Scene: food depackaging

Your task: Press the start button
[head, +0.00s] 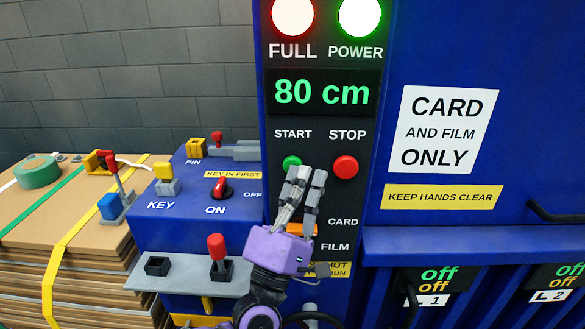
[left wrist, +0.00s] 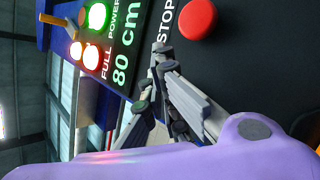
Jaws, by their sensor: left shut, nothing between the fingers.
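The green start button (head: 291,162) sits under the START label on the black control panel in the head view. The red stop button (head: 345,167) is to its right; it also shows in the left wrist view (left wrist: 198,19). My left gripper (head: 306,174) is shut and empty, fingers pointing up, its tips overlapping the lower right edge of the start button in the head view. Whether they touch it I cannot tell. In the left wrist view the fingers (left wrist: 152,78) cover the start button's area, and the button is hidden. My right gripper is not in view.
The display (head: 322,92) reads 80 cm. The red FULL lamp (head: 293,17) and white-green POWER lamp (head: 360,17) are lit. Left of the panel are a red key switch (head: 220,188) and a red-knobbed lever (head: 217,247). A strapped cardboard stack (head: 70,270) stands at far left.

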